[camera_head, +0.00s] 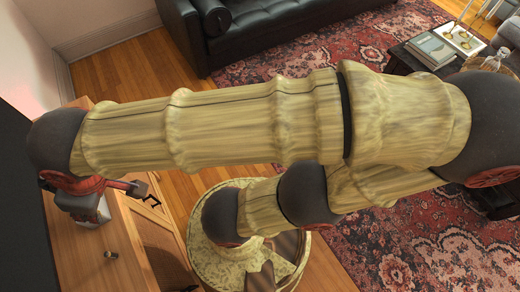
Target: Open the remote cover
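My arm reaches across the picture to the left. Its end, with my gripper (142,190), is over a wooden cabinet at the left. Red and dark metal parts and small dark fingers show there, but they are too small and overlapped to tell whether it is open or shut. A grey rounded piece (88,208) shows just under the wrist; I cannot tell what it is. I cannot make out a remote or its cover anywhere; my arm hides much of the middle.
A large dark panel stands at the far left edge. A black sofa (270,28) is at the back. A low dark table with books (430,50) stands at top right on a red patterned rug (440,250).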

